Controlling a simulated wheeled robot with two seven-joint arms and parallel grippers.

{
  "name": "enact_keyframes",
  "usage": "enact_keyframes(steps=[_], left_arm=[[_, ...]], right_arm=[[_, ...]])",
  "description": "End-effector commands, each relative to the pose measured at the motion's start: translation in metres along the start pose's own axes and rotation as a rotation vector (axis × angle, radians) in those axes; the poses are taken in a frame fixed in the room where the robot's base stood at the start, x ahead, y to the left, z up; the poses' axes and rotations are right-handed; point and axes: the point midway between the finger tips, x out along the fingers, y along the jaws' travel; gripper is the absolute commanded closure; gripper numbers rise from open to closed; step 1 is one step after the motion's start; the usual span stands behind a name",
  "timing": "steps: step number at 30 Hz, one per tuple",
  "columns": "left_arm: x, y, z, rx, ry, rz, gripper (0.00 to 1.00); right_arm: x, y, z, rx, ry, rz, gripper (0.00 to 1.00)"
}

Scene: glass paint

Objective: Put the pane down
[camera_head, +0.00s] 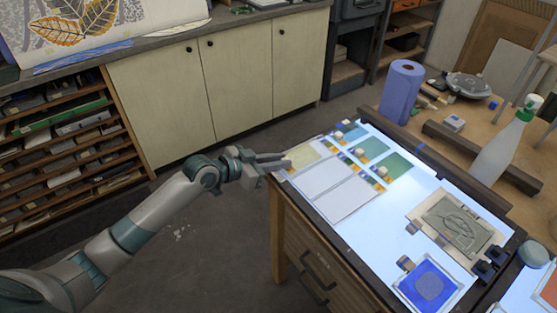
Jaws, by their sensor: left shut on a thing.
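My left gripper (286,161) reaches in from the left to the left edge of the glowing light table (436,183). It is shut on a pale yellowish pane (304,154), which lies low over the table's far left corner. I cannot tell whether the pane touches the surface. Beside it on the table are a white sheet (337,187) and green panes (397,164) with coloured strips. A blue pane (428,284) and a framed grey-green leaf panel (457,222) lie at the near right. My right gripper is not in view.
A dark rail borders the light table. Small dark blocks (488,264) sit at the right edge. The lit strip along the front is clear.

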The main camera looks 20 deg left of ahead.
Motion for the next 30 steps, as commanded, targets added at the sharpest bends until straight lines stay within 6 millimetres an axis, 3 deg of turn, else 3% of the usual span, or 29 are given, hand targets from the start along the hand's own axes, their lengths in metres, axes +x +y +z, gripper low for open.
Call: enact_keyframes(steps=[5,6,8,21,30], left_arm=[[0.001,0.0,0.003,0.0,0.001,0.0,1.0],[0.001,0.0,0.002,0.0,0.0,0.0,0.76],[0.001,0.0,0.002,0.0,0.0,0.0,0.65],[-0.002,0.0,0.0,0.0,0.0,0.0,0.65],[-0.036,0.0,0.003,0.003,0.0,-0.001,0.65]], right_arm=[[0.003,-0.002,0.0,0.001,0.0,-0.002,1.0],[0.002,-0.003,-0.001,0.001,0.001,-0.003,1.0],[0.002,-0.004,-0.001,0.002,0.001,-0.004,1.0],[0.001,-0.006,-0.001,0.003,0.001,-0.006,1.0],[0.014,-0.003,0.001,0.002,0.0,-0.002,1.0]])
